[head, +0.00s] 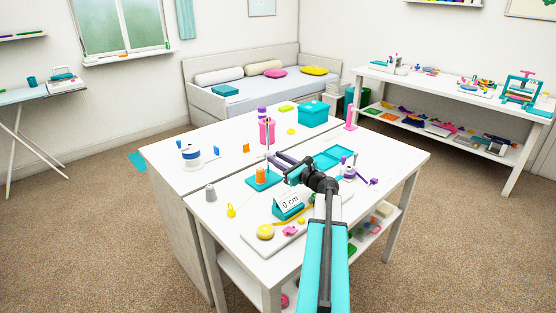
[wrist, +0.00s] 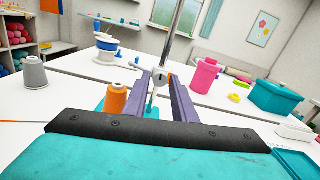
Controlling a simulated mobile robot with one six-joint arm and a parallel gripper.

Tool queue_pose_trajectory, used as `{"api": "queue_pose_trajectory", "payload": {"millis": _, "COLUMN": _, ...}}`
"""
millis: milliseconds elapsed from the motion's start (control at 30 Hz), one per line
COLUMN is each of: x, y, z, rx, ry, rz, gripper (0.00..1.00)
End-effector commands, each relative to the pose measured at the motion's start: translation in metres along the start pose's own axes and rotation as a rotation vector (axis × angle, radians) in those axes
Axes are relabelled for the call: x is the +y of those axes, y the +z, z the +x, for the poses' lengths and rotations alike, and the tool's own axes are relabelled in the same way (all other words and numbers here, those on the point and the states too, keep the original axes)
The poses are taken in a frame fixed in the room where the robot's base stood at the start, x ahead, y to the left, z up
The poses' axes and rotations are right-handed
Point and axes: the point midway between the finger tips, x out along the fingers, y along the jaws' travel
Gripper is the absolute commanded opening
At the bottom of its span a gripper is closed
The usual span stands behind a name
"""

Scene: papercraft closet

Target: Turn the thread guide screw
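The thread stand is a thin upright metal rod (head: 267,135) on a teal base (head: 258,184) with an orange spool (head: 261,174). In the wrist view the rod (wrist: 175,35) rises behind a small silver round screw (wrist: 158,76), which has a dark mark on its face. My gripper (head: 279,158) reaches level toward the rod from the right. Its two purple fingers (wrist: 161,80) are apart, and the screw shows in the gap at their tips. Whether either finger touches it, I cannot tell. The orange spool (wrist: 116,99) stands just left of the fingers.
A grey cone spool (head: 210,193), a blue and white device (head: 190,154), a pink container (head: 267,131) and a teal box (head: 313,114) stand around on the white table. A teal display block (head: 288,206) reading "0 cm" stands nearer.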

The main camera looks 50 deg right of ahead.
Motion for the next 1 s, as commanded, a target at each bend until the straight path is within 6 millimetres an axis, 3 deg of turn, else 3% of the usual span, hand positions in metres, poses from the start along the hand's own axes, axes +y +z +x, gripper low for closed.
{"api": "queue_pose_trajectory", "payload": {"millis": 33, "x": -0.0001, "y": 0.0001, "z": -0.0001, "rx": 0.000, "ry": 0.000, "rz": 0.000, "gripper": 0.16}}
{"api": "queue_pose_trajectory", "payload": {"millis": 133, "x": -0.0001, "y": 0.0001, "z": -0.0002, "rx": 0.000, "ry": 0.000, "rz": 0.000, "gripper": 0.00}}
{"api": "queue_pose_trajectory", "payload": {"millis": 933, "x": 0.0000, "y": 0.0001, "z": -0.0003, "rx": 0.000, "ry": 0.000, "rz": 0.140, "gripper": 0.00}}
{"api": "queue_pose_trajectory", "payload": {"millis": 967, "x": 0.0001, "y": 0.0001, "z": -0.0003, "rx": 0.000, "ry": 0.000, "rz": 0.140, "gripper": 0.20}}
{"api": "queue_pose_trajectory", "payload": {"millis": 1000, "x": 0.0001, "y": 0.0001, "z": -0.0003, "rx": 0.000, "ry": 0.000, "rz": 0.139, "gripper": 0.27}}
